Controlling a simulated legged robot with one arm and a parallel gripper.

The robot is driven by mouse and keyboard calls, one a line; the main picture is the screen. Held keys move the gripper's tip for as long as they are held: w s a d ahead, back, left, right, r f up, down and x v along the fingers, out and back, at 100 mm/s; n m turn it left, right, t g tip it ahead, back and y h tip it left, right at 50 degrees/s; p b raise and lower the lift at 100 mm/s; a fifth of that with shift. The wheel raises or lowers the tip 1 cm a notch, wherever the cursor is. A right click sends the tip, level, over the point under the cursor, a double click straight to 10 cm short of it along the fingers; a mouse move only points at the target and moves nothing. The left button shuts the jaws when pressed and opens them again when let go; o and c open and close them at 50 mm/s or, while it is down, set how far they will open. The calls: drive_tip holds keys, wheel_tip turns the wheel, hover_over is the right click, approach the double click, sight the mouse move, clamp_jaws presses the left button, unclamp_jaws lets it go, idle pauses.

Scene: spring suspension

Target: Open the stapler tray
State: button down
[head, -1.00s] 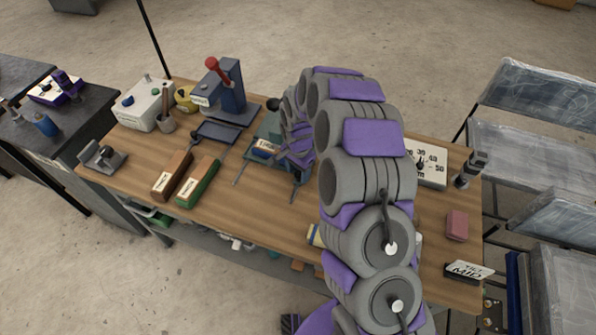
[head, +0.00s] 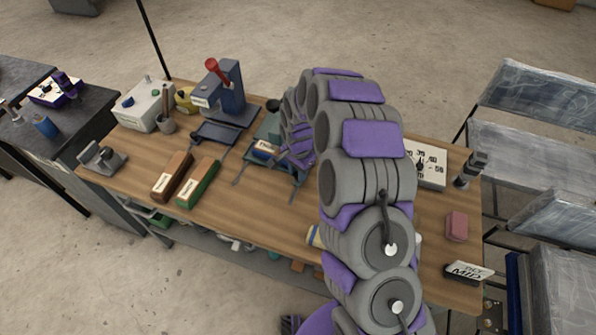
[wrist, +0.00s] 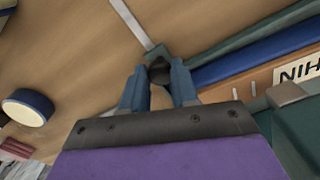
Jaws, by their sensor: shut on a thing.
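The green stapler (head: 270,125) stands at the back middle of the wooden bench, partly hidden behind my arm. A blue strip with a pale label (head: 265,148) shows on its front. In the wrist view, the blue bar (wrist: 250,60), green edges and a label reading "NIH" (wrist: 300,70) lie at the right. A dark knob (wrist: 159,70) sits at the end of a green part. My gripper (wrist: 159,85) has its two blue fingers shut on this knob, one on each side. In the head view my arm hides the fingertips.
A blue press with a red knob (head: 228,95) stands left of the stapler. Brown (head: 172,177) and green (head: 198,183) blocks lie at the front left. A round white-faced item (wrist: 27,107) lies left of my gripper in the wrist view. Bare wood (head: 255,210) lies in front.

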drive_tip(key=s+a, duration=0.1)
drive_tip(key=s, duration=0.1)
drive_tip(key=s+a+p, duration=0.1)
drive_tip(key=s, duration=0.2)
drive_tip(key=s+a+p, duration=0.1)
drive_tip(key=s, duration=0.2)
drive_tip(key=shift+s+a, duration=0.15)
drive_tip(key=shift+a, duration=0.15)
drive_tip(key=c, duration=0.8)
unclamp_jaws()
drive_tip(key=shift+c, duration=0.2)
wheel_tip(320, 180, up, 17)
drive_tip(key=p, duration=0.3)
drive_tip(key=shift+r, duration=0.15)
drive_tip(key=shift+a, duration=0.1)
